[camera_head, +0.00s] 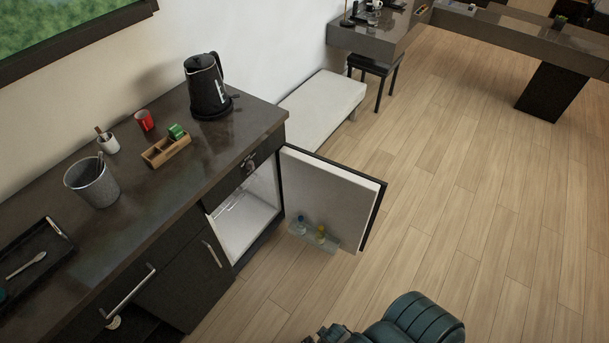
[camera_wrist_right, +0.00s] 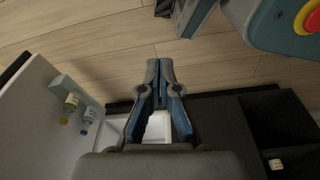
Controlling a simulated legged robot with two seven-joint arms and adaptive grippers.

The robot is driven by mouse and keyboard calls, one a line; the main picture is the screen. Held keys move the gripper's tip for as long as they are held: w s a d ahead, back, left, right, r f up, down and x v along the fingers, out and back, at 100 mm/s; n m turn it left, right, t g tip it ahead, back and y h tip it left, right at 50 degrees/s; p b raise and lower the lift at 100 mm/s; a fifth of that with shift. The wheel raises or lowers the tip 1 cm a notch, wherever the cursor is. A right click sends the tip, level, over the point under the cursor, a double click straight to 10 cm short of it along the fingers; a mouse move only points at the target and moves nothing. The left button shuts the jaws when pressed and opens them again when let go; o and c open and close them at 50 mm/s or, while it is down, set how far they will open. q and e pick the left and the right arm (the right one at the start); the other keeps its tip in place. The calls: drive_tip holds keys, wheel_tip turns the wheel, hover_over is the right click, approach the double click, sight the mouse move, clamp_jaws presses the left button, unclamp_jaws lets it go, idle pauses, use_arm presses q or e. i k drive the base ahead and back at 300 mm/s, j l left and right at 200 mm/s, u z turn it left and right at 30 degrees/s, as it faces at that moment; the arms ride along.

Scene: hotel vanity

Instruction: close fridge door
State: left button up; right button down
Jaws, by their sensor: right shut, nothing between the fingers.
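The fridge door (camera_head: 333,200) stands wide open, swung out from the cabinet front, its white inner face and dark edge showing in the head view. Its low shelf holds small bottles (camera_head: 320,235). The white fridge compartment (camera_head: 245,220) is open under the counter. In the right wrist view the door (camera_wrist_right: 38,125) is at the left, and the compartment (camera_wrist_right: 158,126) is partly hidden behind my right gripper (camera_wrist_right: 160,64). That gripper is shut and empty, apart from the door. In the head view my right arm is at the bottom edge. My left gripper is not seen.
The dark counter (camera_head: 150,200) carries a black kettle (camera_head: 207,88), a wooden box (camera_head: 166,150), a red cup (camera_head: 144,120) and a grey bin (camera_head: 92,183). A white bench (camera_head: 322,100) stands behind the door. The wooden floor (camera_head: 470,220) right of the door is clear.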

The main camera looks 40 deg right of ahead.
sight(346, 200)
drive_tip(key=k+j+u, duration=0.15)
drive_tip(key=k, duration=1.05)
drive_tip(key=l+u, duration=0.1)
drive_tip(key=u, duration=0.3)
drive_tip(key=l+u, duration=0.15)
drive_tip(key=u, duration=0.2)
drive_tip(key=l+u, duration=0.1)
drive_tip(key=u, duration=0.3)
drive_tip(key=l+u, duration=0.1)
drive_tip(key=u, duration=0.25)
drive_tip(key=k+l, duration=0.15)
drive_tip(key=l, duration=0.55)
drive_tip(key=k+l, duration=0.2)
drive_tip(key=l, duration=0.5)
drive_tip(key=k+l, duration=0.15)
drive_tip(key=l, duration=0.55)
drive_tip(key=k+l, duration=0.15)
drive_tip(key=l, duration=0.5)
drive_tip(key=k+l, duration=0.2)
drive_tip(key=l, duration=0.5)
drive_tip(key=k+l, duration=0.15)
drive_tip(key=l, duration=0.55)
drive_tip(key=k+l, duration=0.15)
drive_tip(key=l, duration=0.55)
drive_tip(key=k+l, duration=0.2)
drive_tip(key=l, duration=0.5)
